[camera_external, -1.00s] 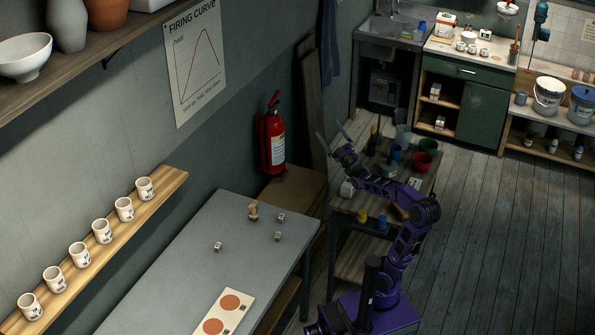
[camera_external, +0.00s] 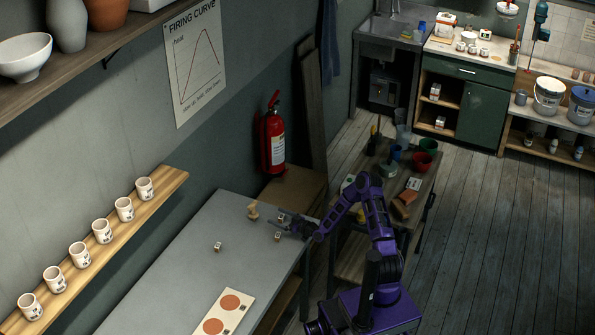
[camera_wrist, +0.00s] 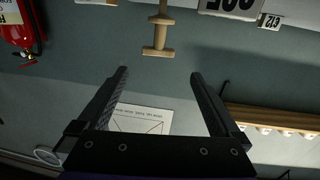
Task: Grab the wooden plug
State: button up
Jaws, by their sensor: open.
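The wooden plug (camera_external: 253,211) stands upright near the far end of the grey table (camera_external: 190,275). It is light brown, with a wide head, a narrow middle and a wide foot. In the wrist view, which looks upside down, the plug (camera_wrist: 156,36) shows at the top centre, beyond the fingertips and roughly in line with the gap between them. My gripper (camera_external: 282,219) is just right of the plug, over the table's right side, apart from it. In the wrist view my gripper (camera_wrist: 160,73) has its two fingers spread wide with nothing between them.
Small labelled cubes stand close to my gripper, one in front (camera_external: 278,237) and another partly behind the fingers. A third cube (camera_external: 217,246) is farther left. A card with two orange discs (camera_external: 225,312) lies at the near end. The table between is bare.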

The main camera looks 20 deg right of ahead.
aim_at(251, 204)
jog(key=x, duration=1.7)
jog(key=shift+w+a+r+p, duration=0.1)
jog(key=shift+w+r+p, duration=0.15)
jog(key=shift+w+p, duration=0.15)
jog(key=c, duration=1.1)
